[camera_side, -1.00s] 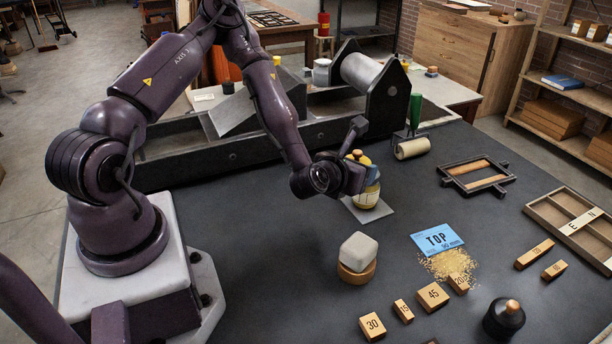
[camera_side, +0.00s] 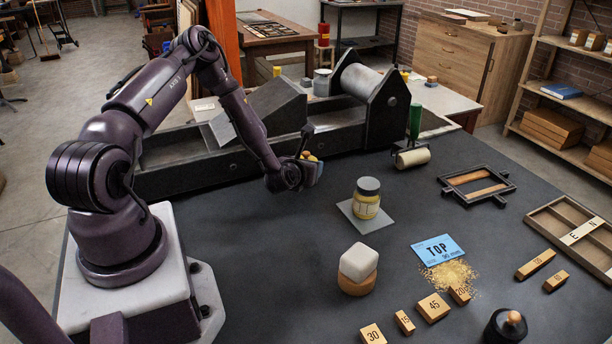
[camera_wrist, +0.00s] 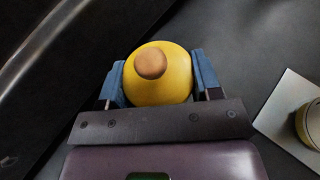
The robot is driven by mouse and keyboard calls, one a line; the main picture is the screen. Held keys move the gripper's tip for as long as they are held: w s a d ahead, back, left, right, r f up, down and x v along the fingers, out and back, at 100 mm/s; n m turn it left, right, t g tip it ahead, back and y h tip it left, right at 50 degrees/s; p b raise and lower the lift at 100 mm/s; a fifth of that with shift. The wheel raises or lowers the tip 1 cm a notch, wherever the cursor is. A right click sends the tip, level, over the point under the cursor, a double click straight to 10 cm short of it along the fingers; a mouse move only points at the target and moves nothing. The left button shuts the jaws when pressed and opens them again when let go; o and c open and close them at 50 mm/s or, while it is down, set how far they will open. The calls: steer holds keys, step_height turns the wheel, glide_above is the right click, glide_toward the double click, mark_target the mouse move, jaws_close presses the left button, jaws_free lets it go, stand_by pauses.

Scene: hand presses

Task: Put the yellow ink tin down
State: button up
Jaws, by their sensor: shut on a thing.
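The yellow ink tin (camera_wrist: 172,84), round with a brown knob on top, sits between the blue fingers of my gripper (camera_wrist: 160,82) in the wrist view. My gripper is shut on it. In the side view my gripper (camera_side: 312,165) is in front of the dark press, left of the grey plate, and mostly hides the tin; only a small tan-yellow part (camera_side: 311,157) shows. The tin's underside is hidden, so I cannot tell whether it touches the bench.
A yellow-labelled jar (camera_side: 367,205) with a dark lid stands on a grey plate (camera_side: 347,210). A white-topped block (camera_side: 358,262) stands nearer. The dark press (camera_side: 330,130) runs behind my gripper. A roller (camera_side: 412,158) lies right. Bench left of the block is clear.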

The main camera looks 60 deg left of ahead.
steer(key=shift+f, duration=1.25)
steer(key=shift+f, duration=0.15)
steer(key=o, duration=1.1)
